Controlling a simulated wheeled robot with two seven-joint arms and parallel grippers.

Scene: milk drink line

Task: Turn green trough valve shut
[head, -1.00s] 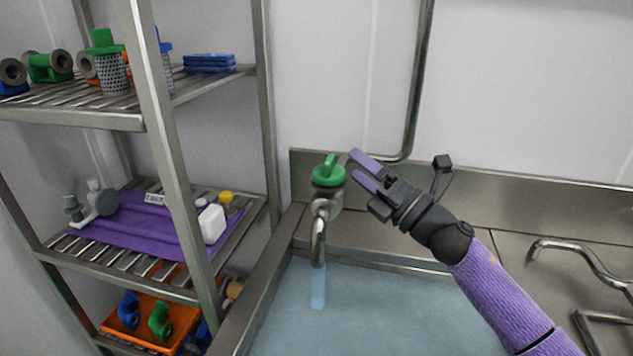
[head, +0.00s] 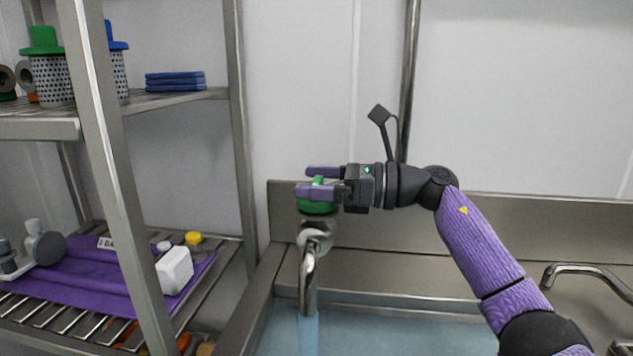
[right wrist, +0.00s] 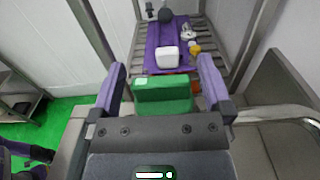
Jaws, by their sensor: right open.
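The green trough valve (head: 316,207) sits on top of the metal tap (head: 312,240) at the trough's back left corner. Water (head: 309,332) runs from the spout. My right gripper (head: 316,181) reaches in from the right at the valve's height, its purple fingers on either side of the valve's upright handle. In the right wrist view the green handle (right wrist: 163,95) stands between the open fingers, with gaps at both sides. The fingers hide part of the valve in the head view.
A metal rack (head: 104,200) stands at the left, with a purple mat (head: 100,280) holding a white bottle (head: 174,270). Strainers with green and blue tops stand above. A vertical pipe (head: 408,90) runs up the wall behind my right arm. The trough (head: 420,334) holds water.

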